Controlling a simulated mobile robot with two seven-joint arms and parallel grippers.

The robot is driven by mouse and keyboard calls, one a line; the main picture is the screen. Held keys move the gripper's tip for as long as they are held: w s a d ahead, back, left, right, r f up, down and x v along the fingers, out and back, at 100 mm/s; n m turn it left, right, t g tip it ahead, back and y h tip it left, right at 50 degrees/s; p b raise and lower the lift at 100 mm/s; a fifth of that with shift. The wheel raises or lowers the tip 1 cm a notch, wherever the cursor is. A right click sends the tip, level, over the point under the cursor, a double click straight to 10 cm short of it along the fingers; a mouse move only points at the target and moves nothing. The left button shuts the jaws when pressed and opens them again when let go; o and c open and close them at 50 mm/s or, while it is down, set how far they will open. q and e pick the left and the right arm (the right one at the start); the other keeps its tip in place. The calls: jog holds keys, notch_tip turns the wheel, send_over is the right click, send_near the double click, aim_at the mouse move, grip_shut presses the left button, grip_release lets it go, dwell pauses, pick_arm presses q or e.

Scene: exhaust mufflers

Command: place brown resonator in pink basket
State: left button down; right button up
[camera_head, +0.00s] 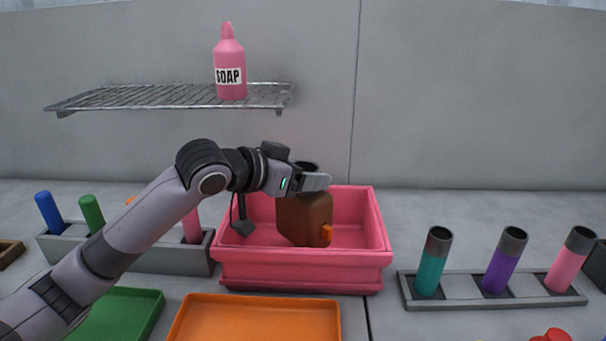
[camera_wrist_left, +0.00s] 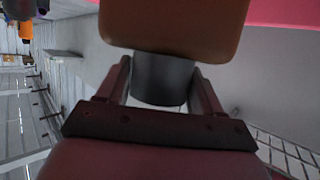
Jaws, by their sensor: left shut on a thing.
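The brown resonator (camera_head: 303,220) is a boxy brown body with an orange stub low on its right side and a dark neck on top. My left gripper (camera_head: 312,180) is shut on that neck. The resonator hangs upright within the outline of the pink basket (camera_head: 300,272); whether it touches the floor is hidden by the front wall. In the left wrist view, the brown body (camera_wrist_left: 175,25) shows at the top, with its dark grey neck between the two fingers (camera_wrist_left: 163,85). My right gripper is not in view.
An orange tray (camera_head: 255,318) and a green tray (camera_head: 120,312) lie in front. A rack with coloured tubes (camera_head: 500,290) stands right; another rack (camera_head: 170,258) stands left, partly behind my arm. A wire shelf (camera_head: 165,96) holds a pink soap bottle (camera_head: 229,65).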

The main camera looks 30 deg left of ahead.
pick_arm(q)
jog(key=shift+c, duration=0.8)
grip_release()
jog(key=shift+f, duration=0.15)
jog(key=shift+r, duration=0.2)
jog(key=b+v, duration=0.1)
jog(key=v, duration=1.1)
